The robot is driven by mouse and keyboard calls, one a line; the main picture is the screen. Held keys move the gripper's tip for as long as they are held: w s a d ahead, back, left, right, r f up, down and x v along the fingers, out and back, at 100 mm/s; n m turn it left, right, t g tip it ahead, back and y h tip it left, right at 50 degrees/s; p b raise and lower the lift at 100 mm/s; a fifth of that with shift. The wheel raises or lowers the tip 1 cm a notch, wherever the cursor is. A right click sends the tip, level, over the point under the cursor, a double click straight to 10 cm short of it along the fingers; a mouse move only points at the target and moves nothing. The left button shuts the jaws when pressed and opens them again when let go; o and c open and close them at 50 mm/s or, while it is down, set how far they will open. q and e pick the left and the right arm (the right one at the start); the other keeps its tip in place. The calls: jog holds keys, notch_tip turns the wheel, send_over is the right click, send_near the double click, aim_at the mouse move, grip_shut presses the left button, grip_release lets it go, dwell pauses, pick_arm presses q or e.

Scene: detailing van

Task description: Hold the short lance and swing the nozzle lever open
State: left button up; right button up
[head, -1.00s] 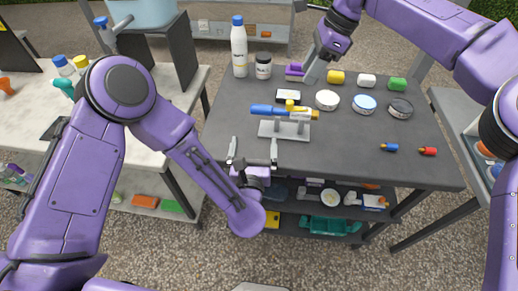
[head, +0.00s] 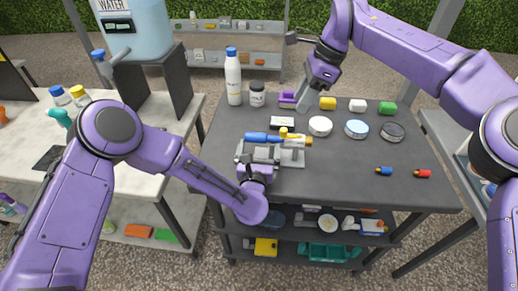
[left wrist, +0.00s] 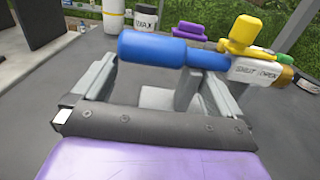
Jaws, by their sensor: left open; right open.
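The short lance (head: 262,137) lies level on a grey stand (head: 292,158) on the dark table. Its blue handle is on the left and its yellow nozzle end on the right. In the left wrist view the blue handle (left wrist: 150,47) and the yellow lever (left wrist: 247,35) on top show, with "SHUT" and "OPEN" lettering below the lever. My left gripper (head: 258,154) is open just in front of the blue handle, its fingers either side along the handle's length. My right gripper (head: 296,70) is open above the back of the table, away from the lance; its fingertips are partly hard to make out.
A white bottle (head: 233,82) and a dark jar (head: 257,95) stand at the back left. Round tins (head: 356,128), coloured blocks (head: 387,108) and a purple block (head: 288,98) lie behind and right. Blue and red small nozzles (head: 422,174) lie front right.

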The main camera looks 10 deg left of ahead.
aim_at(285, 129)
pick_arm(q)
jog(key=c, duration=0.8)
pick_arm(e)
jog(key=shift+d+r, duration=0.2)
jog(key=shift+r, duration=0.15)
jog(key=shift+c, duration=0.2)
jog(key=a+f+m, duration=0.1)
jog(key=f, duration=0.2)
jog(key=a+f+m+t, duration=0.1)
jog(key=f+m, duration=0.1)
jog(key=f, duration=0.1)
jog(key=a+f+m, duration=0.2)
jog(key=f, duration=0.2)
jog(key=shift+s+t+h, duration=0.4)
